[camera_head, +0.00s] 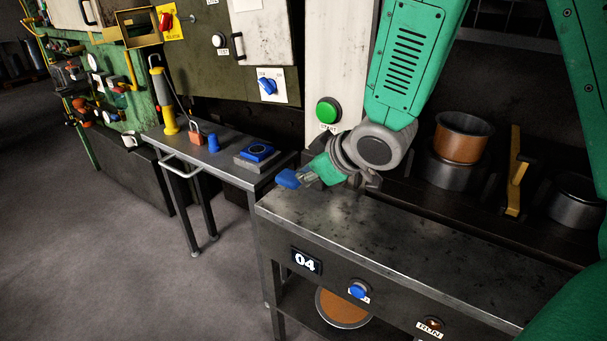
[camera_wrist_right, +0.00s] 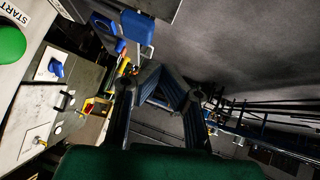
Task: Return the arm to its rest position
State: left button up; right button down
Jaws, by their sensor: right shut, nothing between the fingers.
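My right gripper (camera_head: 307,177) is at the far left end of the metal bench (camera_head: 345,225), below the green START button (camera_head: 328,110). Its arm comes down from the top right of the head view. In the right wrist view the two dark fingers of the right gripper (camera_wrist_right: 166,78) lean together, shut and empty. A small blue part (camera_head: 288,178) shows just beyond the fingertips; I cannot tell whether it touches them. My left gripper is out of view.
A narrow side table (camera_head: 215,165) at the left holds a blue button box (camera_head: 257,153), a red padlock (camera_head: 196,134) and a yellow-handled tool (camera_head: 168,128). A copper pot (camera_head: 461,138) and a dark pot (camera_head: 575,203) stand behind the bench. The floor at left is clear.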

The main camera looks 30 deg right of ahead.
jog(key=shift+a+r, duration=0.1)
jog(key=shift+a, duration=0.25)
jog(key=shift+d, duration=0.15)
jog(key=s+a+f+m+g, duration=0.1)
jog(key=s+f+g, duration=0.1)
jog(key=s+f, duration=0.35)
jog(key=s+f+m+g+b, duration=0.1)
jog(key=s+f, duration=0.1)
jog(key=f, duration=0.6)
jog(key=s+a+f+m+g, duration=0.1)
jog(key=s+f+g, duration=0.1)
jog(key=s+f, duration=0.35)
jog(key=s+f+m+g+h+b, duration=0.1)
jog(key=s+f+m+g, duration=0.1)
jog(key=s+f, duration=1.1)
jog(key=shift+s+a+g, duration=0.35)
jog(key=shift+s+g, duration=0.4)
jog(key=shift+g, duration=0.05)
jog(key=shift+r, duration=0.1)
